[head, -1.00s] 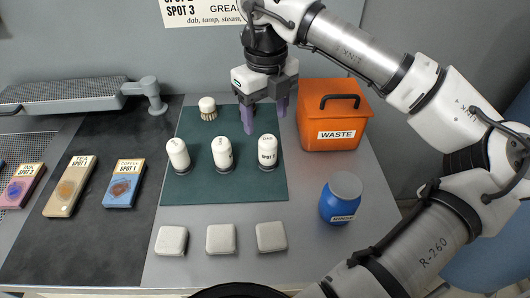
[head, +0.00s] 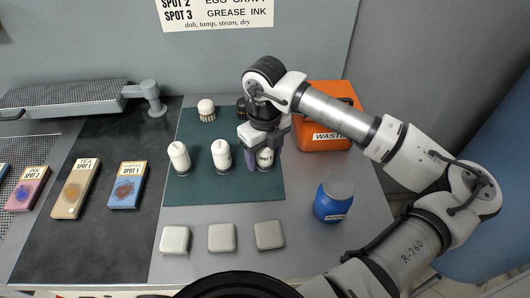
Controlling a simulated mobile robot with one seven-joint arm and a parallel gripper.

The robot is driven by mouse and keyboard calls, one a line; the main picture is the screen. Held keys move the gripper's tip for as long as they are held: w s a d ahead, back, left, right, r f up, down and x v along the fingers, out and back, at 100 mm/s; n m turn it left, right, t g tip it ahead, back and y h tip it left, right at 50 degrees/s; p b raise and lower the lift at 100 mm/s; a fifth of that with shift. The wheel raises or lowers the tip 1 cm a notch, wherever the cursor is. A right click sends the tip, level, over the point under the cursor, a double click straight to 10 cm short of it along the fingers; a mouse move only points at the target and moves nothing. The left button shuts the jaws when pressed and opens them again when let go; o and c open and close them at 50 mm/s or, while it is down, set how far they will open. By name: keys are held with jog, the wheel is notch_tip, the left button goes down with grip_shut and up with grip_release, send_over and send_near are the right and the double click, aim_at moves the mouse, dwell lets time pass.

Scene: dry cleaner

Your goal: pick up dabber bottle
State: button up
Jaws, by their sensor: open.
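Three white dabber bottles with dark bases stand upright in a row on the green mat (head: 225,194): a left one (head: 179,157), a middle one (head: 221,155) and a right one (head: 265,159). My gripper (head: 263,163) points down at the right bottle, with its purple fingers low beside it. One finger shows at the bottle's left; the other is mostly hidden. The jaws are open, and the upper part of the right bottle is covered by my gripper. I cannot tell whether a finger touches it.
An orange waste bin (head: 325,137) stands just right of my gripper, partly behind my arm. A blue jar (head: 334,198) is at the right. A brush (head: 206,110) stands at the mat's back. White pads (head: 221,237) lie in front, and labelled fabric cards (head: 128,185) lie left.

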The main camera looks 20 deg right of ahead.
jog(key=shift+c, duration=0.4)
jog(key=c, duration=0.9)
jog(key=shift+o, duration=0.2)
jog(key=shift+r, duration=0.15)
